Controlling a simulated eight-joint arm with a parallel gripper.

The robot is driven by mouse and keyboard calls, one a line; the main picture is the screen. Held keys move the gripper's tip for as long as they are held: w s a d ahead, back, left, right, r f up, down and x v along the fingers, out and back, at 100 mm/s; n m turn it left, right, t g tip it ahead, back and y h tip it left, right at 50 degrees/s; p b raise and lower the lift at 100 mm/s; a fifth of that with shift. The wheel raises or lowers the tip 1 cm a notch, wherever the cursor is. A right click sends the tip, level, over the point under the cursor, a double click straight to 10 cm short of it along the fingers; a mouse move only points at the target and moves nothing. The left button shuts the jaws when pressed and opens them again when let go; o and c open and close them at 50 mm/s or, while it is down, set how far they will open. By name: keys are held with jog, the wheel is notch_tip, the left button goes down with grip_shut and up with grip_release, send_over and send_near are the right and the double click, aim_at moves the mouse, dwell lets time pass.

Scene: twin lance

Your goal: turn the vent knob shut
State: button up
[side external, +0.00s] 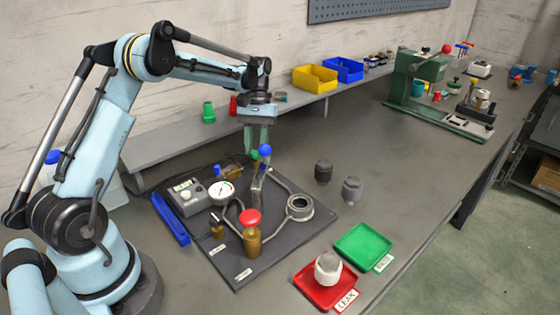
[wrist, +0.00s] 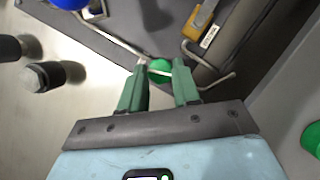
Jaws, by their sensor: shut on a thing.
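My gripper (side external: 256,148) points down over the back part of the dark test board. In the wrist view its two green fingers (wrist: 160,72) close on a small round green knob (wrist: 159,67). The fingers hide part of the knob's sides. In the side view the green knob (side external: 254,156) shows only slightly, below the fingertips and beside a blue knob (side external: 265,150) on a metal pipe. I cannot read a label that names the vent knob.
The dark board (side external: 285,243) also carries a round gauge (side external: 221,191), a grey meter box (side external: 187,197) and a ring fitting (side external: 300,207). Two dark grey fittings (side external: 323,172) stand right of it. A red tray (side external: 311,294) and a green tray (side external: 365,246) lie in front.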

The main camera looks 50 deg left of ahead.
jog(key=shift+w+m+y, duration=0.1)
jog(key=shift+m+y, duration=0.5)
jog(key=shift+m, duration=1)
jog(key=shift+g, duration=0.3)
jog(key=o, duration=1)
jog(key=shift+d, duration=0.1)
jog(key=shift+o, duration=0.2)
jog(key=v, duration=1.2)
